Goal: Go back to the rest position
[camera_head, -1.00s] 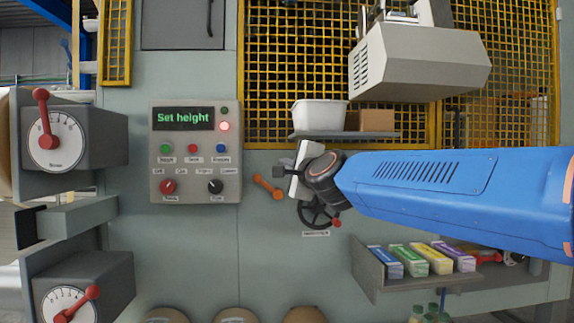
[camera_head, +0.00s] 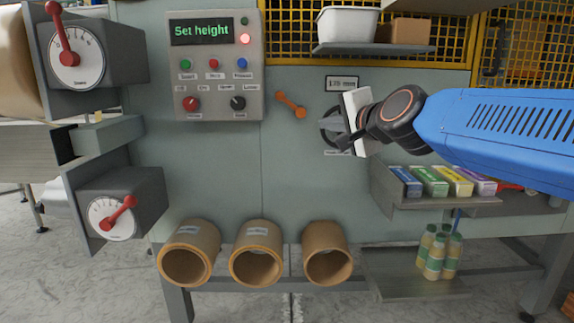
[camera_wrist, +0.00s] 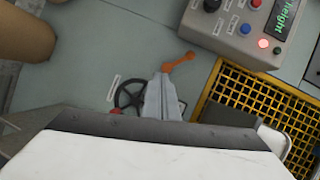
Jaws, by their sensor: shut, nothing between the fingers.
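My gripper (camera_head: 338,122) is in the middle of the head view, at the end of my blue arm, pointing left. It is shut and empty. It hangs in front of the black handwheel (camera_head: 328,138) and covers part of it. In the wrist view the shut fingers (camera_wrist: 162,98) lie over the right side of the handwheel (camera_wrist: 128,94). I cannot tell from these views whether they touch it. A small display reading about 175 mm (camera_head: 342,83) shows just above the gripper.
The control panel (camera_head: 217,65) reads "Set height" with a red light lit. An orange wrench-like handle (camera_head: 291,105) is on the wall. A shelf with cartons (camera_head: 434,207) is below my arm. A white bin (camera_head: 347,23) sits above. Cardboard rolls (camera_head: 256,255) stick out below.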

